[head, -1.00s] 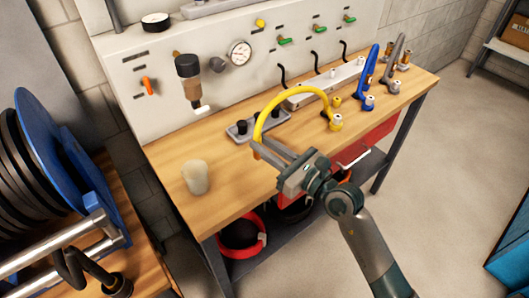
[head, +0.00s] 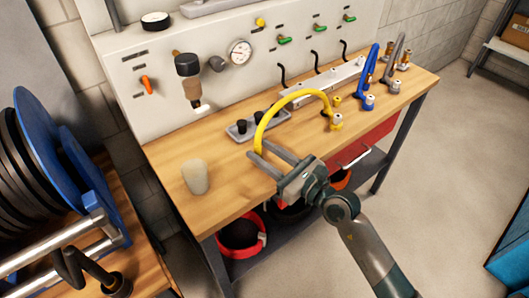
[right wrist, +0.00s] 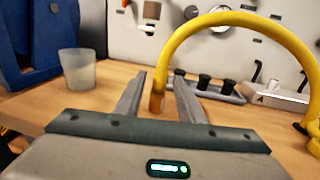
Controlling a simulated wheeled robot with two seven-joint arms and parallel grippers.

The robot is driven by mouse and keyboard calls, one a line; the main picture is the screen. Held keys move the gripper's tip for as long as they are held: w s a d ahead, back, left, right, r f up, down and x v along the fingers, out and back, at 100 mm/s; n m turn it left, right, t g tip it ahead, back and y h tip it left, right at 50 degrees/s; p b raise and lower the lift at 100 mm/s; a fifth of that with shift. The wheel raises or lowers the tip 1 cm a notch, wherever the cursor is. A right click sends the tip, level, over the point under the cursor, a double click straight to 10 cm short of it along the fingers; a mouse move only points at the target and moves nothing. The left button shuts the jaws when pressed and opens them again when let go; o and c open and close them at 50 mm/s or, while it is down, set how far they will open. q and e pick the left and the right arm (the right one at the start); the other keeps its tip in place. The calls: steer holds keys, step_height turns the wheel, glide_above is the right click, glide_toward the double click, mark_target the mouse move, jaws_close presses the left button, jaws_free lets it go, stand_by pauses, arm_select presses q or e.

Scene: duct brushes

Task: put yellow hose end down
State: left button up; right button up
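The yellow hose (head: 291,98) arches over the bench, its far end at a fitting (head: 336,122) on the right. Its free end (head: 259,148) hangs down near the bench top; the right wrist view shows its orange-brown tip (right wrist: 157,103). My right gripper (head: 263,156) is open around this end, one finger on each side, with visible gaps in the right wrist view (right wrist: 158,92). I cannot tell whether the tip touches the wood. My left gripper is not in view.
A translucent cup (head: 195,177) stands on the wooden bench (head: 225,205) left of my gripper. A grey block with black knobs (head: 240,131) lies behind the hose. Blue (head: 371,70) and grey hoses (head: 396,60) stand at the right. A blue reel (head: 70,165) is at far left.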

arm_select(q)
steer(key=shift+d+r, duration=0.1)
arm_select(e)
steer(key=shift+r, duration=0.1)
steer(key=shift+s+d, duration=0.25)
steer(key=shift+d, duration=0.1)
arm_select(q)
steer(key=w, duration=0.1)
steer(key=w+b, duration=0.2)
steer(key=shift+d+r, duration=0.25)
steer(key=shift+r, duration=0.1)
arm_select(e)
steer(key=v, duration=1.1)
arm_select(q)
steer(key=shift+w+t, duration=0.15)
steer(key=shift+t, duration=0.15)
